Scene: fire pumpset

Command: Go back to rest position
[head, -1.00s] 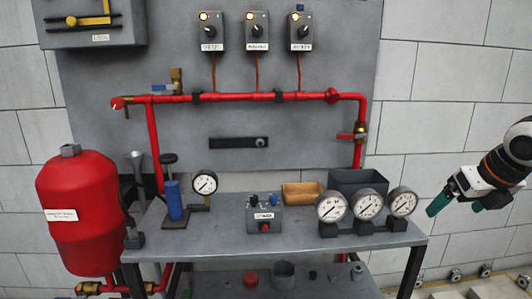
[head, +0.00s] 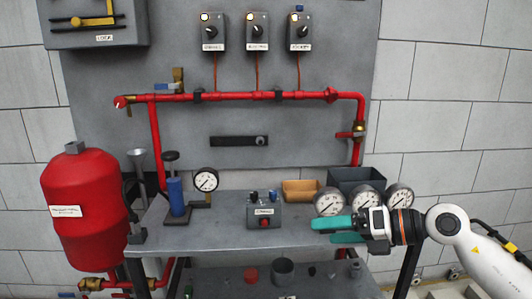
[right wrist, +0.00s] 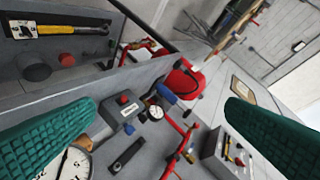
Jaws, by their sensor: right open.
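My right gripper (head: 338,231) reaches in from the right in the head view. Its green fingers point left, over the right part of the grey bench top (head: 210,232). My left gripper is in neither view.
A grey box with a red button (head: 264,212) stands left of my fingers. Behind are a tan tray (head: 302,191) and a dark bin (head: 357,180). Red pipes (head: 240,97) run along the panel. A red tank (head: 86,215) stands at left. The lower shelf holds several small parts.

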